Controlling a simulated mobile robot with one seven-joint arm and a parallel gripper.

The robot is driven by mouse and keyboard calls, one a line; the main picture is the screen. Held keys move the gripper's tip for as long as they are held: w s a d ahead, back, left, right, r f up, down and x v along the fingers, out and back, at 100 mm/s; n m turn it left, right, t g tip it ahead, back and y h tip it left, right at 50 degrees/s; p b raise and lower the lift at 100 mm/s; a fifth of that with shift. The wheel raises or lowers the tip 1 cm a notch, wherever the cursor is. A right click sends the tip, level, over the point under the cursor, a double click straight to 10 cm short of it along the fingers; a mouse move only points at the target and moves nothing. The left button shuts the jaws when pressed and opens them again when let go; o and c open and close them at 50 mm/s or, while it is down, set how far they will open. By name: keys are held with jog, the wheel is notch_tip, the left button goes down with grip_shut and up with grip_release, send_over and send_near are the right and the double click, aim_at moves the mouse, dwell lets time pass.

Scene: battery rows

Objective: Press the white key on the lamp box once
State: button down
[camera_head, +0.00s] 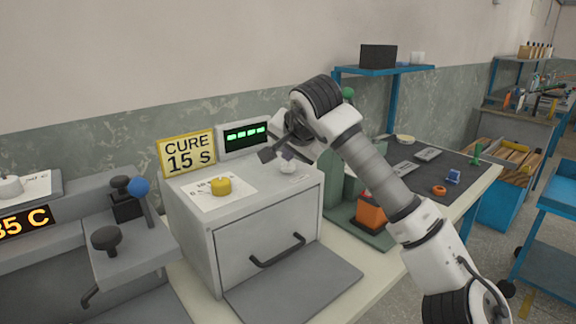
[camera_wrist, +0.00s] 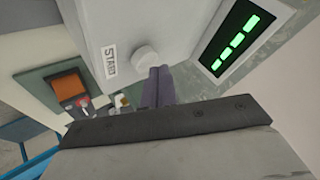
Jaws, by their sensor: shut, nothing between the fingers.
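The lamp box (camera_head: 262,237) is a pale grey cabinet on the bench, with a front door and handle. Its round white key (camera_head: 287,168) is on the top, right of a yellow knob (camera_head: 221,186). The key also shows in the wrist view (camera_wrist: 145,59), beside a START label (camera_wrist: 110,60). My gripper (camera_head: 288,155) is shut and empty, just above the key. In the wrist view its fingertips (camera_wrist: 159,72) lie close beside the key; I cannot tell whether they touch it.
A display (camera_head: 245,136) with several green dashes and a yellow CURE 15 S sign (camera_head: 187,152) stand behind the box top. A press with a blue ball lever (camera_head: 139,187) is at left. A dark mat (camera_head: 420,190) with small parts lies at right.

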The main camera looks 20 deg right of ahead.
aim_at(289, 167)
jog(key=shift+f+b, duration=0.5)
jog(key=shift+f, duration=0.05)
dwell(0.4)
jog(key=shift+r, duration=0.1)
jog(key=shift+r+p, duration=0.7)
jog(key=shift+r, duration=0.15)
jog(key=shift+r, duration=0.1)
jog(key=shift+r+p, duration=1.8)
jog(key=shift+r, duration=0.65)
